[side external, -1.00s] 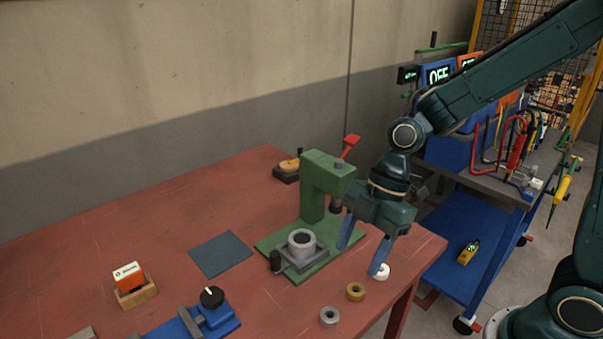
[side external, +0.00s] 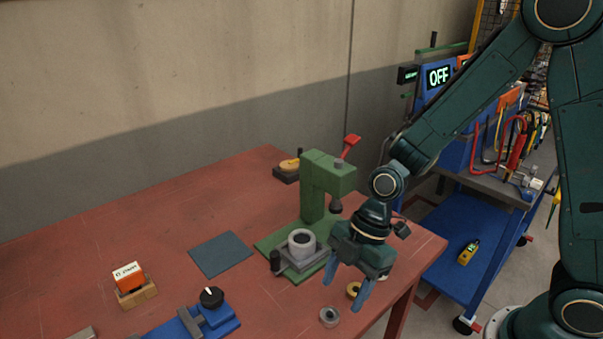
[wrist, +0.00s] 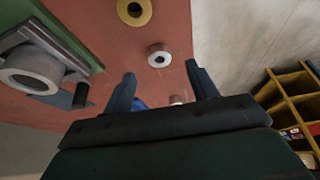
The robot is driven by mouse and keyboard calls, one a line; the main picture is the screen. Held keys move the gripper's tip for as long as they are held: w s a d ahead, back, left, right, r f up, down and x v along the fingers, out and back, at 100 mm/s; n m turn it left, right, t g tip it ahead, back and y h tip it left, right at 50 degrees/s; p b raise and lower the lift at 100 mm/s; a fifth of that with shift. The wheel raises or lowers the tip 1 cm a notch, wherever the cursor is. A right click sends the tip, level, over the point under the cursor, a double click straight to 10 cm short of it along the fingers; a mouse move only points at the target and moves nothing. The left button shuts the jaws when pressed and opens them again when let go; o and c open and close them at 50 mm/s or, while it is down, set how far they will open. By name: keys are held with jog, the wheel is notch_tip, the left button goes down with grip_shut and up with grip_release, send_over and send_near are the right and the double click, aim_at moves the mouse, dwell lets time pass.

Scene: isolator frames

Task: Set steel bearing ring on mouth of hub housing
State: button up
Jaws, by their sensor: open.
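The mouth looks empty. My gripper (side external: 345,292) is open and empty, fingers pointing down, just above and behind the steel ring in the picture.
The green press (side external: 322,176) with a red handle stands beside the housing. A dark mat (side external: 220,254), blue fixture (side external: 208,322) and orange box (side external: 128,275) are further left. A blue cart (side external: 440,225) stands right of the table.

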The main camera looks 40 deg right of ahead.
aim_at(330, 314)
jog(key=shift+f, duration=0.1)
jog(key=shift+x, duration=2.5)
jog(key=shift+w+a, duration=0.1)
jog(key=c, duration=1.1)
notch_tip(330, 314, up, 20)
